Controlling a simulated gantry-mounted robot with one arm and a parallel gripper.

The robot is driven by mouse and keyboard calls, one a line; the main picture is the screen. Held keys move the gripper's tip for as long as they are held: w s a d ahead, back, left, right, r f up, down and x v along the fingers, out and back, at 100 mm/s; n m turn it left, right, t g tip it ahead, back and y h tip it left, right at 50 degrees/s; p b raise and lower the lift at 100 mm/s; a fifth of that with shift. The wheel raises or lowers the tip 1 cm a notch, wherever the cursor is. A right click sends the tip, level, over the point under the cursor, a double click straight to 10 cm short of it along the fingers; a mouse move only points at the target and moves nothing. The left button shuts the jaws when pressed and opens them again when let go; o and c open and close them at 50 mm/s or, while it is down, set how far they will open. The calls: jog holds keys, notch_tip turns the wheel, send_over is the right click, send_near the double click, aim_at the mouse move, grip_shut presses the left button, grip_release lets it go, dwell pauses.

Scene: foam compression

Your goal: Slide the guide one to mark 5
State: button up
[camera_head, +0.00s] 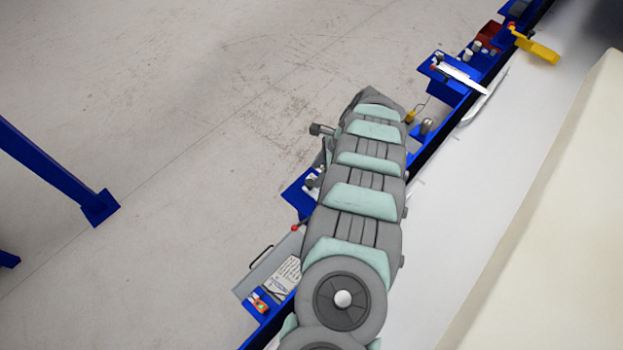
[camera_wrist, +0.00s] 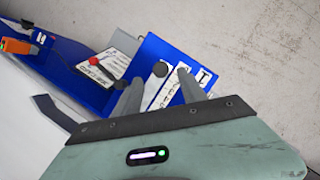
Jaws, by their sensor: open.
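In the wrist view, a blue plate (camera_wrist: 152,48) carries a white strip with small dark marks (camera_wrist: 168,93) and a round black knob (camera_wrist: 160,69). This looks like guide one and its scale; the marks are too small to read surely. My gripper (camera_wrist: 160,76) is open, its two grey fingers apart on either side of the strip and knob. I cannot tell whether either finger touches them. Part of the strip is hidden behind the gripper body. In the head view, part of the blue plate (camera_head: 297,197) shows left of my arm; the arm mostly hides the gripper and knob.
A red-knobbed lever (camera_wrist: 93,60) stands beside a printed label (camera_wrist: 112,66); an orange switch (camera_wrist: 15,46) is further left. In the head view, a blue rail runs diagonally beside a pale surface (camera_head: 440,225). A yellow handle (camera_head: 537,47) juts out at the upper right.

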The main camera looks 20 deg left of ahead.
aim_at(310, 183)
jog(key=shift+x, duration=2.7)
jog(key=shift+w, duration=0.1)
grip_shut()
